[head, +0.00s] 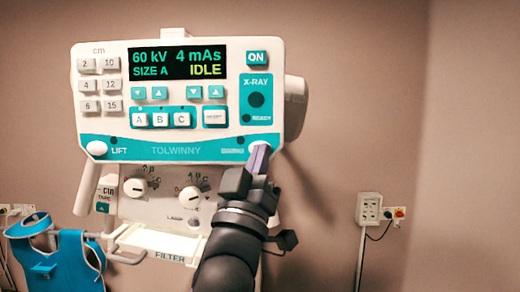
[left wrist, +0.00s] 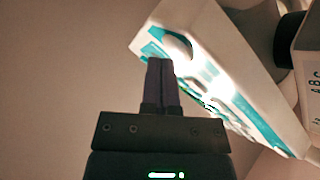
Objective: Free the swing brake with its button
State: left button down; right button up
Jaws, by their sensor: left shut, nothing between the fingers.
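The white control head (head: 180,95) carries a round white button at each lower corner. The right-hand button (head: 261,145) sits in the teal strip beside a small label too blurred to read. The left-hand button (head: 96,148) is marked LIFT. My left gripper (head: 259,152) is shut and empty, its fingertips at the right-hand button and covering part of it. In the left wrist view the shut fingers (left wrist: 160,66) point at the white button (left wrist: 177,46), with their tips at its edge. I cannot tell whether they touch or press it. My right gripper is not in view.
The display (head: 178,63) reads 60 kV, 4 mAs, SIZE A, IDLE. Below the head is a white panel with two knobs (head: 191,194) and a part marked FILTER. A teal apron (head: 70,258) hangs at lower left. A wall socket (head: 369,208) is at right, with bare wall between.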

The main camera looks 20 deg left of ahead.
pick_arm(q)
jog(key=shift+w+a, duration=0.15)
jog(key=shift+w, duration=0.3)
dwell(0.6)
jog(key=shift+s, duration=0.1)
jog(key=shift+s+d, duration=0.25)
jog(key=shift+s, duration=0.45)
jog(key=s, duration=0.2)
jog(key=s+d, duration=0.1)
jog(key=s, duration=0.1)
jog(key=shift+s+d+p, duration=0.2)
jog(key=shift+s+p, duration=0.2)
dwell(0.4)
